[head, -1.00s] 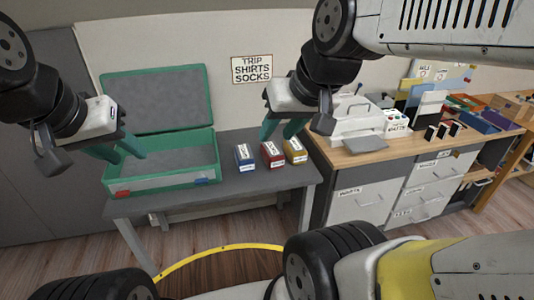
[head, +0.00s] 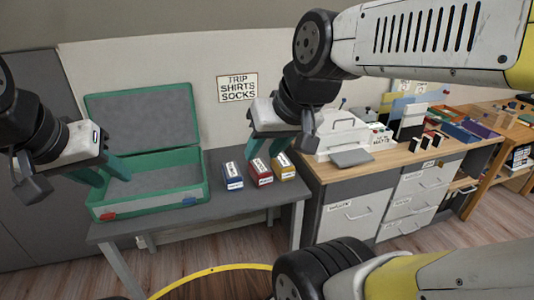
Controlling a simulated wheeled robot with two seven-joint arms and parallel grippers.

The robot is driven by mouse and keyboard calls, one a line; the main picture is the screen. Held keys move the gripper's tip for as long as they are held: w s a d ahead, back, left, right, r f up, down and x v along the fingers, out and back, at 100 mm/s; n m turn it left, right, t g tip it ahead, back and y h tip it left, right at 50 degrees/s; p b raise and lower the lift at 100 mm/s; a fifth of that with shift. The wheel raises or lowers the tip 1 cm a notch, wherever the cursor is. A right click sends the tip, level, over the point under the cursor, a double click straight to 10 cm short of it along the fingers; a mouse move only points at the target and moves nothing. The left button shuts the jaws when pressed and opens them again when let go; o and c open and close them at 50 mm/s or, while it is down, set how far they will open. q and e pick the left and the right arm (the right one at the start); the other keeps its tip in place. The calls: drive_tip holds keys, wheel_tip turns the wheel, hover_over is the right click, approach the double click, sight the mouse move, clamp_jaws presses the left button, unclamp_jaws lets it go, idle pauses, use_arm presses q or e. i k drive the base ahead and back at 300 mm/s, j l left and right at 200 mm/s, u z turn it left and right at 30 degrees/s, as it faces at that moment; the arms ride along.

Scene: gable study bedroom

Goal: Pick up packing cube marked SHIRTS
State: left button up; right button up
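Three small packing cubes stand in a row on a grey table (head: 160,225): a blue cube (head: 232,176), a red cube (head: 261,172) and a yellow cube (head: 284,168). Each has a white label, too small to read, so I cannot tell which is SHIRTS. My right gripper (head: 277,150) is open and empty, with its green fingers pointing down behind or above the red and yellow cubes. My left gripper (head: 104,174) is open and empty over the left part of an open green-edged suitcase (head: 160,200).
A wall sign (head: 237,88) reads TRIP, SHIRTS, SOCKS. The table front before the cubes is clear.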

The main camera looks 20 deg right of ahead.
sight(233, 178)
drive_tip(key=i+j, duration=0.15)
drive_tip(key=i, duration=0.25)
drive_tip(key=i+j, duration=0.1)
drive_tip(key=i, duration=0.35)
drive_tip(key=z, duration=0.05)
